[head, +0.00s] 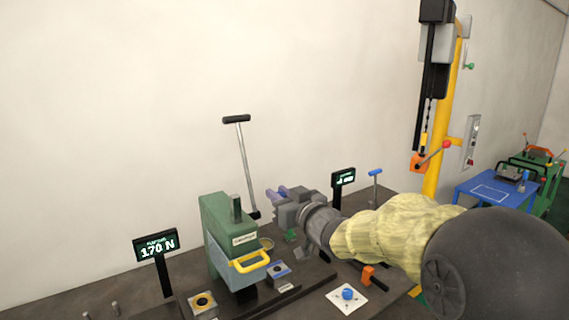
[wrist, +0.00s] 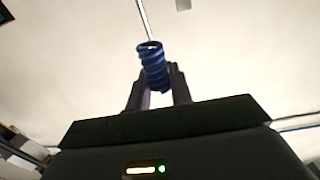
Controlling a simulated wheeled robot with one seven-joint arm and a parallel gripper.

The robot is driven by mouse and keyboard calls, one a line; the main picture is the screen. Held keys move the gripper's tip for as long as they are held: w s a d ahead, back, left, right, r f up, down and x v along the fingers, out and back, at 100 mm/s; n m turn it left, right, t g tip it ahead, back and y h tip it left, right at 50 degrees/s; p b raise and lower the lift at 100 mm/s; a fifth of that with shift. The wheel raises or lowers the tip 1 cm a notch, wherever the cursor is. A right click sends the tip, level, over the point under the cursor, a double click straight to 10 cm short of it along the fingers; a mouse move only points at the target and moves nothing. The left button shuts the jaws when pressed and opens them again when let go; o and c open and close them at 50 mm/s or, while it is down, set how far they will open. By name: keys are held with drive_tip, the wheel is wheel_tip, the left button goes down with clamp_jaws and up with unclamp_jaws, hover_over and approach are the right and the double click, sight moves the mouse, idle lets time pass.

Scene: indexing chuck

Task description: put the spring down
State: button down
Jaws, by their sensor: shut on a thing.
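The spring (wrist: 154,66) is a dark blue coil, held between the two fingers of my gripper (wrist: 158,88) in the wrist view, with its open end pointing up and away. In the head view my gripper (head: 276,196) is above the bench, just right of the green press-like machine. The gripper is raised clear of the bench top.
A display reading 170 N (head: 156,246) stands left. Small blocks (head: 203,304) and a white plate with a blue knob (head: 347,295) occupy the bench front. A yellow hoist post (head: 444,120) stands right.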

drive_tip(key=s+d+f, duration=0.4)
drive_tip(key=d+f, duration=0.1)
drive_tip(key=f, duration=1.1)
drive_tip(key=s+d+f+m+h, duration=0.1)
drive_tip(key=s+d+f, duration=0.4)
drive_tip(key=f, duration=1.1)
drive_tip(key=s+d+f, duration=0.5)
drive_tip(key=d+f, duration=0.1)
drive_tip(key=f, duration=1)
drive_tip(key=shift+d+f+t, duration=0.25)
drive_tip(key=shift+d+t, duration=0.1)
drive_tip(key=shift+t, duration=0.05)
drive_tip(key=shift+r, duration=0.15)
drive_tip(key=shift+w+a+f+b, duration=0.15)
drive_tip(key=shift+f+b, duration=0.1)
drive_tip(key=shift+b, duration=0.25)
